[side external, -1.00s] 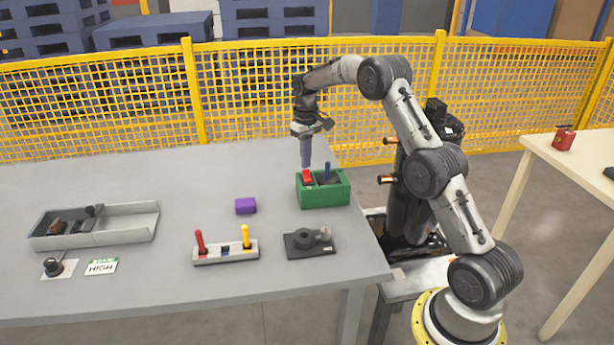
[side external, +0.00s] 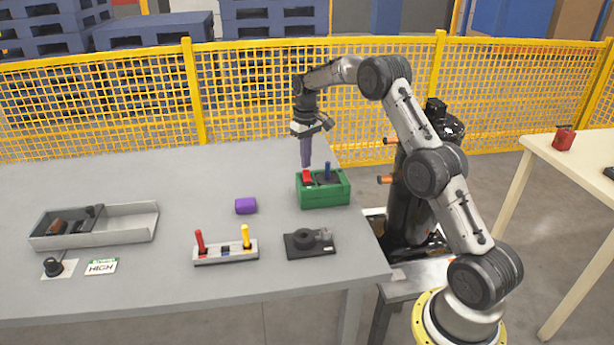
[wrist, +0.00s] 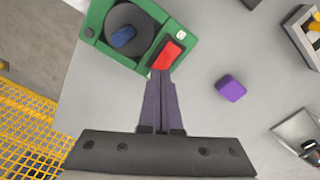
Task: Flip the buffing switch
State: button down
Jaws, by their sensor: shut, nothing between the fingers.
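A green box (side external: 323,199) stands near the table's right side. Its top carries a red switch (side external: 307,176) and a dark round disc with a blue peg (side external: 327,171). In the wrist view the red switch (wrist: 167,54) sits at the corner of the green box (wrist: 96,22), beside the disc (wrist: 142,29) with the blue peg (wrist: 123,37). My gripper (side external: 306,167) points down at the red switch, its purple fingers shut and empty. In the wrist view the fingertips (wrist: 161,73) are at the switch's near end; whether they touch it I cannot tell.
A purple block (side external: 246,206) lies left of the green box. A stand with red and yellow pegs (side external: 226,252), a black fixture (side external: 309,243), a grey tray (side external: 128,221), a black knob (side external: 53,267) and a HIGH label (side external: 101,266) lie nearer the front. The table's back left is clear.

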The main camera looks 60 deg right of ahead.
aim_at(306, 172)
jog(key=shift+f, duration=1.05)
dwell(0.9)
jog(key=shift+r, duration=3.55)
